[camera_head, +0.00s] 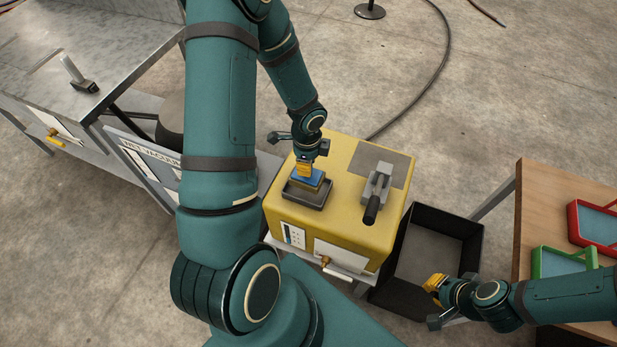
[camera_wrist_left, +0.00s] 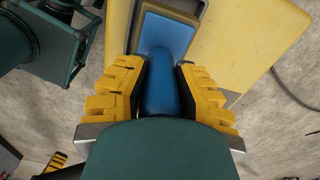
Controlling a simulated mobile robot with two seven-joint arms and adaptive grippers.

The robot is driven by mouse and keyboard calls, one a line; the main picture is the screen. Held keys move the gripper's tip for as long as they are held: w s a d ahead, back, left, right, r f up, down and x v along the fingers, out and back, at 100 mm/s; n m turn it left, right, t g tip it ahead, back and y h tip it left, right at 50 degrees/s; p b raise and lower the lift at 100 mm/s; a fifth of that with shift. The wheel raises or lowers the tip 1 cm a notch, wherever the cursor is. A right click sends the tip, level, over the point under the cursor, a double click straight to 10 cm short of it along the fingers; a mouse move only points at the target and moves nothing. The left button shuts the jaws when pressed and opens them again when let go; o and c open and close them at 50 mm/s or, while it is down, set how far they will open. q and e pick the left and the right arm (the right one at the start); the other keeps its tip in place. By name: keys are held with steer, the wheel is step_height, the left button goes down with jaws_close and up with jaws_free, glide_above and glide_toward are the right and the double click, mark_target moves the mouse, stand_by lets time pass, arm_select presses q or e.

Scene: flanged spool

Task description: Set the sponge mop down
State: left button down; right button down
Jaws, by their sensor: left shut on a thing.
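The sponge mop (camera_head: 313,181) is blue. My left gripper (camera_head: 304,167) is over the yellow machine and shut on the mop's handle from above. In the left wrist view the blue handle of the mop (camera_wrist_left: 158,90) stands between the two yellow fingers, with its flat blue block beyond them. Below it is a dark shallow tray (camera_head: 306,196) on the machine's top. I cannot tell whether the mop touches the tray's floor. My right gripper (camera_head: 434,286) is by the black bin's front right edge; its finger gap is unclear.
The yellow machine (camera_head: 345,226) also carries a grey clamp with a black handle (camera_head: 375,195) right of the tray. An open, empty-looking black bin (camera_head: 410,208) stands to its right. A wooden table (camera_head: 545,200) with red and green frames is further right. A metal bench (camera_head: 100,30) is at left.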

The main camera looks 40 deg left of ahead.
arm_select(q)
steer(key=shift+f+b, duration=0.65)
steer(key=shift+f, duration=2.05)
steer(key=shift+f, duration=0.1)
steer(key=c, duration=0.9)
jaws_free()
steer(key=shift+o, duration=0.2)
steer(key=shift+w+r, duration=0.1)
steer(key=shift+r, duration=0.45)
step_height(320, 180, up, 11)
steer(key=p, duration=0.3)
steer(key=shift+r, duration=0.1)
